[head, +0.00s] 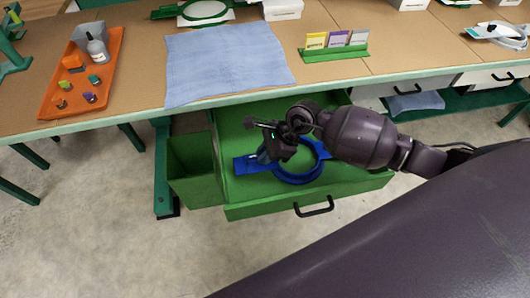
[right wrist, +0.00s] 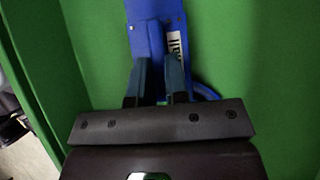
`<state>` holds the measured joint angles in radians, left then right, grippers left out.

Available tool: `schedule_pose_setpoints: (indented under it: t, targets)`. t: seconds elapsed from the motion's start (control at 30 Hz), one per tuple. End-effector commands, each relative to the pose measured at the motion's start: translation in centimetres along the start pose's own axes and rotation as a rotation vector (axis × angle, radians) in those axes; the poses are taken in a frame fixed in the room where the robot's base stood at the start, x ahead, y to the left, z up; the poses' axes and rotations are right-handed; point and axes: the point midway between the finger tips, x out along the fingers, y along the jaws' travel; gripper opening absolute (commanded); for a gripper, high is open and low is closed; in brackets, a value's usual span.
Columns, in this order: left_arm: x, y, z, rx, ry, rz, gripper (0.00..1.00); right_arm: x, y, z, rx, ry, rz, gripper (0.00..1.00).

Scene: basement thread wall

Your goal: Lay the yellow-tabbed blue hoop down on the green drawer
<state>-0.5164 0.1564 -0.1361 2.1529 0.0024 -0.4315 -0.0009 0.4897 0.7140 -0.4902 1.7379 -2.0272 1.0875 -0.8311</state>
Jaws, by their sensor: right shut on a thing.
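The blue hoop (head: 300,181) is inside the pulled-out green drawer (head: 236,212), low over or on its floor; I cannot tell if it touches. Its flat blue handle reaches left of the ring. My right gripper (head: 264,156) is over the handle, shut on it. In the right wrist view, the two fingertips (right wrist: 157,84) pinch the blue handle of the hoop (right wrist: 156,28), which bears a white label with dark marks. No yellow tab shows. My arm and gripper cover part of the ring. My left gripper is out of view.
A green bin (head: 194,178) adjoins the drawer's left side. The workbench above holds a blue cloth (head: 225,62), an orange tray (head: 82,82) with a bottle and small parts, and a green card holder (head: 334,52). The drawer floor around the hoop looks clear.

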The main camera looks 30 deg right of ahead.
Motion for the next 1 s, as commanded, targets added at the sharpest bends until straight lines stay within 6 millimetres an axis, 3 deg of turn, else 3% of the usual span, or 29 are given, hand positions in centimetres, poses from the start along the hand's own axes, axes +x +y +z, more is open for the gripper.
schedule_pose_setpoints:
  t: [0.07,0.1,0.27,0.63,1.0]
  targets:
    - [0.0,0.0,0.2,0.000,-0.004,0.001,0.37,0.1,0.0,-0.1,0.000,0.001,0.001,0.00]
    - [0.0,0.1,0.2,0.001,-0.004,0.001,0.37,0.1,0.0,-0.1,0.000,0.000,0.000,0.20]
    - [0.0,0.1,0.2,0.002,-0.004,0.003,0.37,0.1,0.0,-0.1,0.000,0.000,0.000,0.44]
    - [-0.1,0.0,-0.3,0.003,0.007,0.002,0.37,-0.4,-0.1,0.0,-0.001,0.000,-0.002,0.44]
    - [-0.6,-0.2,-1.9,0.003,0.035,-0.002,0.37,-6.7,-0.1,0.1,-0.003,0.001,-0.006,0.44]
